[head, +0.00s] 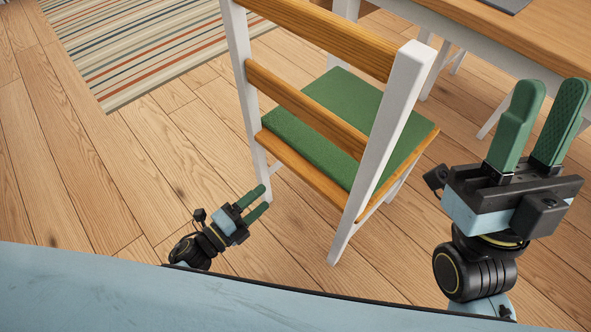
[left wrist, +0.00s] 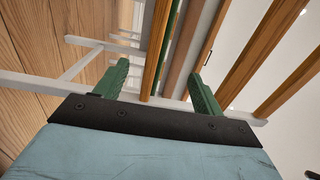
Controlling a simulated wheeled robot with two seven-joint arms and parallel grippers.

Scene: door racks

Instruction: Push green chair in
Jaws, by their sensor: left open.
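The green chair has white posts, wooden back slats and a green seat (head: 335,110). It stands in the middle of the head view with its back toward me, at the near side of a table (head: 535,38). My right gripper (head: 552,125) is open and empty, to the right of the chair's right rear post.
A striped rug (head: 140,45) lies on the wooden floor at the upper left. White table legs show behind and right of the chair. The floor (head: 110,180) left of the chair is clear. A dark flat item (head: 503,4) lies on the table.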

